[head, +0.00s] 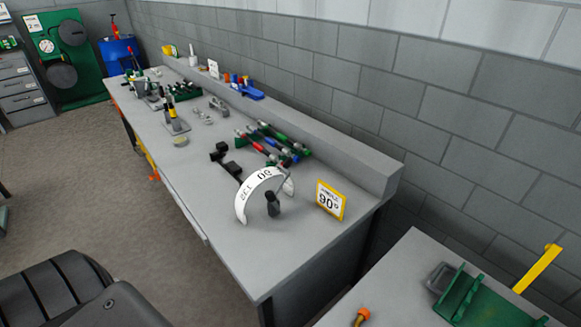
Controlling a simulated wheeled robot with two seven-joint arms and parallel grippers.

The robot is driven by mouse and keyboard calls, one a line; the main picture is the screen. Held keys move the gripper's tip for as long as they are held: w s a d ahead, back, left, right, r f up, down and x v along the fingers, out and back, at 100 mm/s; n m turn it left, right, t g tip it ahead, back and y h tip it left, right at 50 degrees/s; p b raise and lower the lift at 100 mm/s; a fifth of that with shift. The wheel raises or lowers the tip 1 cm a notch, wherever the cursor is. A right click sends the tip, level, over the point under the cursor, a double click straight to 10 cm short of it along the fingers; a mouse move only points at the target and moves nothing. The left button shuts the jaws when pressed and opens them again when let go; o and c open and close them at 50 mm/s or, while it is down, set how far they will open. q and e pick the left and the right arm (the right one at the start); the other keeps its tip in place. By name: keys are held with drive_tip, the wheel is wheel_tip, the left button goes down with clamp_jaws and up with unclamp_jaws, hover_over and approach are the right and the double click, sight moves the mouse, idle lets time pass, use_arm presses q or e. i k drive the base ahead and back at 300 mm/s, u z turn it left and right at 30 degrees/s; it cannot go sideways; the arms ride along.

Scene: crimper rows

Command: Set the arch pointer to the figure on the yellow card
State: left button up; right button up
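The white arch scale (243,205) stands near the right end of the long grey workbench. Its printed figures appear upside down to me; one looks like 90 near its top, and the others are hard to read. A dark knob-like part (272,204) stands under the arch, and a thin dark piece shows at the arch's right side. I cannot tell which figure the pointer is at. The yellow card (330,201), yellow-edged with a white face, stands right of the arch and reads 90°, with a small word above. Neither gripper is in view.
Behind the arch lie red, green and blue hand tools (275,145) and a black tool (228,160). The workbench (225,225) is bare in front of the arch. A second table (405,290) with a green fixture (470,300) is at lower right.

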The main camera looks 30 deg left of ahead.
sight(288, 162)
drive_tip(key=z, duration=0.05)
drive_tip(key=k, duration=1.2)
drive_tip(key=u, duration=0.5)
drive_tip(key=i, duration=0.75)
drive_tip(key=u, duration=0.1)
